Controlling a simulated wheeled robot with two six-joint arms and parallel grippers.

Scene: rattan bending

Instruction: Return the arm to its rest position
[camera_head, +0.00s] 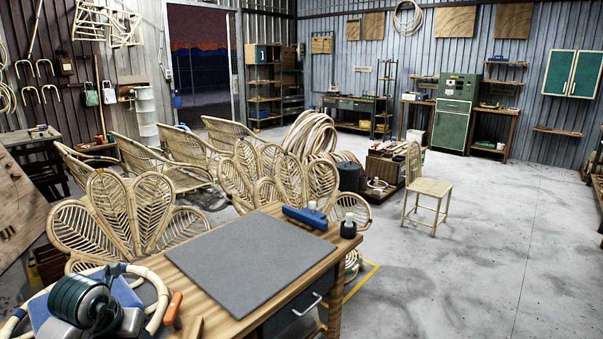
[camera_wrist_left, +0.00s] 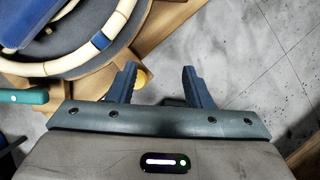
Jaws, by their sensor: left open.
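My left gripper (camera_wrist_left: 157,84) is open in the left wrist view, its two blue-grey fingers apart with nothing between them. Grey floor and a wooden edge show beyond the fingertips. A pale rattan ring (camera_wrist_left: 76,64) with a blue band lies to the upper left in that view, apart from the fingers. The ring also shows at the lower left of the head view (camera_head: 157,284). A dark teal and grey part at the head view's lower left looks like my left arm, over the ring; its fingertips cannot be made out there. My right gripper is in neither view.
A wooden workbench (camera_head: 152,262) carries a grey mat (camera_head: 250,262), a blue tool (camera_head: 305,217), a dark bottle (camera_head: 348,227) and an orange handle (camera_head: 173,309). Rattan chairs (camera_head: 125,210) stand behind it. A small wooden chair (camera_head: 430,187) stands on open floor at right.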

